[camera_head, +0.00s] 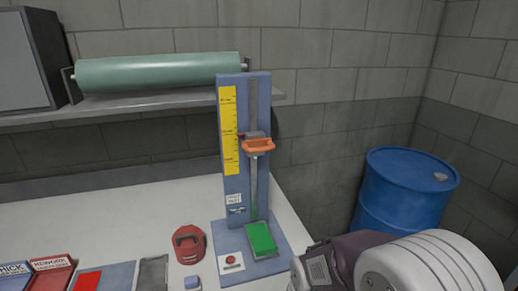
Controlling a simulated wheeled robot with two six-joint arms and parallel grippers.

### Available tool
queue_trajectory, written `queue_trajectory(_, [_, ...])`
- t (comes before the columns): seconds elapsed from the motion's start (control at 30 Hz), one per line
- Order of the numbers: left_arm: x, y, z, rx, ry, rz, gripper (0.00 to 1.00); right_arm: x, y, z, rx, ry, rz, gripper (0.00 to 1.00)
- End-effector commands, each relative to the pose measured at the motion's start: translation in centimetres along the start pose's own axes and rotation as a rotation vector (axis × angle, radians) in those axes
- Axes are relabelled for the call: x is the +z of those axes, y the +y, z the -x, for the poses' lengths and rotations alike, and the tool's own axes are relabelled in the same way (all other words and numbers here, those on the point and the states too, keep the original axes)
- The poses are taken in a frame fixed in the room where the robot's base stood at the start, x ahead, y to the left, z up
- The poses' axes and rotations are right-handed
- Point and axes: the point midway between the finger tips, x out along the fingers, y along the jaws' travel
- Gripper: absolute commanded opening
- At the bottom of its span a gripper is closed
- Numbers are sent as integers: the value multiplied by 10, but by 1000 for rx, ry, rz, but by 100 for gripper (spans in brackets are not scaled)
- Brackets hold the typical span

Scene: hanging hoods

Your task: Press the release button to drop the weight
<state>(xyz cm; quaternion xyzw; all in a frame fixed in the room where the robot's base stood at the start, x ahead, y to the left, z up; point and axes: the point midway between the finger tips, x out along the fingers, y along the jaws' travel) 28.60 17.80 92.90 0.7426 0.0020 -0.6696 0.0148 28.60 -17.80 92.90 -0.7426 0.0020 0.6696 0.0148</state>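A blue drop-test stand (233,150) stands upright on the table, with a yellow scale (229,130) and a vertical rail. A carriage with an orange handle (258,146) sits about midway up the rail. A red round button (230,259) on a white plate is at the front left of the stand's base, beside a green pad (261,237). My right arm enters from the lower right, and its gripper end (306,272) is low, right of the base and apart from the button. My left gripper is out of view.
A red weight-like object with a handle (188,245) stands on the table (80,222) left of the base. Boxes and flat plates lie at the lower left. A shelf (150,106) holds a green roll (160,73). A blue barrel (405,190) stands at the right.

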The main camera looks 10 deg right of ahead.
Motion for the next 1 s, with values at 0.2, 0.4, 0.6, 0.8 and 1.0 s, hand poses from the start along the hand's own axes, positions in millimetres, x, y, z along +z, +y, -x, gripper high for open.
queue_trajectory(0.2, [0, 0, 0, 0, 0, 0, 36, 0, 0, 0, 0, 0, 0, 0])
queue_trajectory(0.4, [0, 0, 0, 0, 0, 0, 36, 0, 0, 0, 0, 0, 0, 0])
queue_trajectory(0.6, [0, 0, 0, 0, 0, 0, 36, 0, 0, 0, 0, 0, 0, 0])
queue_trajectory(0.8, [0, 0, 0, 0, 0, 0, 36, 0, 0, 0, 0, 0, 0, 0])
queue_trajectory(1.0, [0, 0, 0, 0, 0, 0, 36, 0, 0, 0, 0, 0, 0, 0])
